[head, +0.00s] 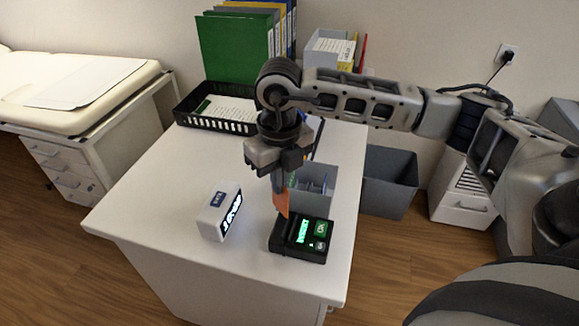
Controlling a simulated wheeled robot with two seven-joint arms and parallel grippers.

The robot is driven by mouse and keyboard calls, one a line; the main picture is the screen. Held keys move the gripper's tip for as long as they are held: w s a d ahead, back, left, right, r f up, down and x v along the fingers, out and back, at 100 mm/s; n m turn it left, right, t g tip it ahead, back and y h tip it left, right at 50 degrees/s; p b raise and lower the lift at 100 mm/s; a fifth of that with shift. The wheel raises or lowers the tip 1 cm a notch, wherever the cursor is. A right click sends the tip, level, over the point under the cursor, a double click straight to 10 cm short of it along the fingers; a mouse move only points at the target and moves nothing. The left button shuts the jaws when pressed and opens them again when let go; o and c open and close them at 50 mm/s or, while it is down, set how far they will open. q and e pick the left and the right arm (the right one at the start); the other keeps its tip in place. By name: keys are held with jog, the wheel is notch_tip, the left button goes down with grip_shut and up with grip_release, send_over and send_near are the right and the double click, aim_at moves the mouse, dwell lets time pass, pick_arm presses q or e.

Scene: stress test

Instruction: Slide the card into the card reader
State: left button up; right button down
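The orange card (281,198) hangs point-down, slightly tilted, below my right gripper (277,176), which is shut on its upper part. The card reader (315,254) is a black box with a lit green screen near the front right of the white table. The card's lower end overlaps the reader's back left edge in the picture; I cannot tell whether it touches the reader or is in the slot. My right gripper is above and behind the reader. My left gripper is not in view.
A white box with a lit display (211,222) stands left of the reader. A grey bin (318,202) sits behind the reader. A black tray (185,112), a green binder (230,48) and a grey file holder (322,46) are at the back. The table's left part is clear.

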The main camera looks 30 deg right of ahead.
jog(key=d+m, duration=0.1)
jog(key=m, duration=0.5)
jog(key=m+b, duration=0.1)
jog(key=m, duration=0.4)
send_over(293, 236)
jog(key=w, duration=0.2)
jog(key=shift+f, duration=2.85)
jog(key=shift+w+d+f+b, duration=0.1)
jog(key=shift+d+f+b, duration=0.05)
jog(key=shift+f+b, duration=1.15)
jog(key=shift+w+d+f+b, duration=0.1)
jog(key=shift+d+f+b, duration=0.05)
jog(key=shift+f+b, duration=1.05)
jog(key=shift+f, duration=0.15)
jog(key=c, duration=1.6)
grip_release()
